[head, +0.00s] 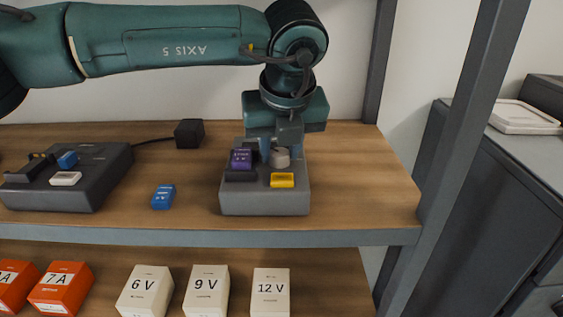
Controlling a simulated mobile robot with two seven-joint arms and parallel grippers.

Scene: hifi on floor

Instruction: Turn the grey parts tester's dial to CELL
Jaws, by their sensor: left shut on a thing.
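The grey parts tester (265,203) sits on the wooden shelf, right of the picture's middle-left. A purple block (241,159) stands at its back left and a yellow block (282,180) lies on its front right. Its light grey dial (280,159) is on top, behind the yellow block. My left gripper (281,150) points down from above, with its fingers shut on the dial. The dial's markings, including CELL, are hidden or too small to read. My right gripper is out of view.
A dark charger-like box (70,178) with several small blocks stands at the left. A blue block (163,197) lies loose between it and the tester. A black adapter (189,133) sits behind. White voltage boxes (206,292) and orange boxes (62,288) stand below. A shelf post (455,150) rises at the right.

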